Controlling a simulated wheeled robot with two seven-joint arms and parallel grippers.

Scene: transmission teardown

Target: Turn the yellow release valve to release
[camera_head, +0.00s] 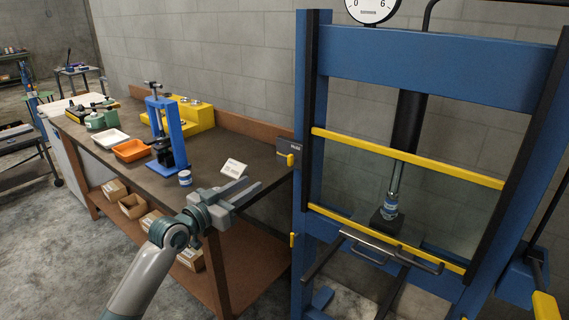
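The blue shop press (306,120) fills the right side of the view. A small yellow knob (290,160) sits on a dark labelled box on its left post, and another small yellow part (292,239) sits lower on the same post. I cannot tell for certain which is the release valve. My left gripper (253,183) is open and empty, over the bench's front edge, left of the post and apart from both yellow parts. My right gripper is not in view.
The workbench (214,150) holds a blue arbor press (160,135), an orange tray (131,150), a can (185,178) and a white card (234,168). A yellow-barred clear guard (440,190) fronts the press. A yellow-gripped lever (545,306) is at lower right.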

